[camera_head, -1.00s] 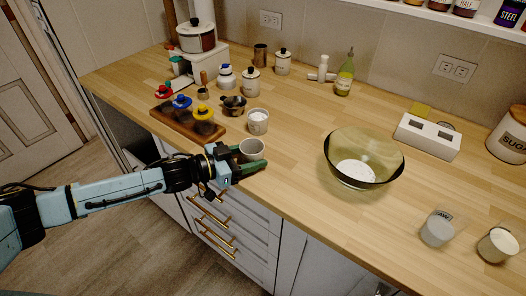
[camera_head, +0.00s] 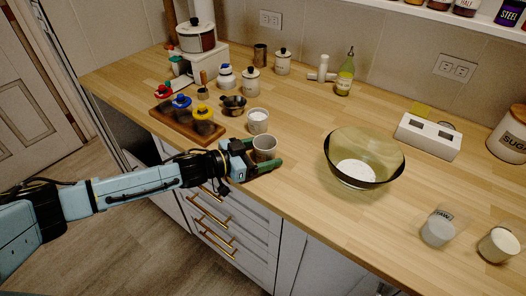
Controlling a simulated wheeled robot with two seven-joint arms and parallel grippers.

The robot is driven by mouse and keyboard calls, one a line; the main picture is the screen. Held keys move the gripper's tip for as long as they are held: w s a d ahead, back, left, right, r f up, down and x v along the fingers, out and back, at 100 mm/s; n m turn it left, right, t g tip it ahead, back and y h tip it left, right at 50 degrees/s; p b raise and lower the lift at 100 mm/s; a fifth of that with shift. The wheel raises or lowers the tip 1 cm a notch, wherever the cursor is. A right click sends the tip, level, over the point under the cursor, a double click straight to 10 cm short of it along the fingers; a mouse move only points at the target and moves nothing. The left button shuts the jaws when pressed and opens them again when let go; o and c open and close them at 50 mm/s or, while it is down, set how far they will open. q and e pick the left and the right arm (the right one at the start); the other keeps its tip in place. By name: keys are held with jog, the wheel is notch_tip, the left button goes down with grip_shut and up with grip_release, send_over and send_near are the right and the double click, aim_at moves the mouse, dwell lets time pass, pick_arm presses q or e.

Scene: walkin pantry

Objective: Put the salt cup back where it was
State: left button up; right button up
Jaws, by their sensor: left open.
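A small white cup (camera_head: 264,148) with a greyish, empty-looking inside stands upright at the counter's front edge, between the fingers of my left gripper (camera_head: 262,161). My left gripper is open; one green finger shows in front of the cup, and the other is mostly hidden. A similar white cup (camera_head: 258,121) filled with white stuff stands just behind it. I cannot read the labels to tell which is the salt cup. A greenish glass bowl (camera_head: 364,157) with white powder in it stands to the right. My right gripper is not in view.
A wooden rack (camera_head: 187,125) with colored-top jars is left of the cups, with a small dark pot (camera_head: 233,105) behind. Lidded canisters stand farther back. Two cups (camera_head: 437,229) (camera_head: 498,244) are at the front right. The counter between cups and bowl is clear.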

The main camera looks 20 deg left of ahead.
pick_arm(q)
jog(key=shift+s+a+r, duration=0.1)
jog(key=v, duration=1)
jog(key=shift+s+a+p, duration=0.2)
jog(key=shift+p, duration=0.15)
jog(key=shift+s+a+r, duration=0.15)
jog(key=shift+s+a, duration=0.25)
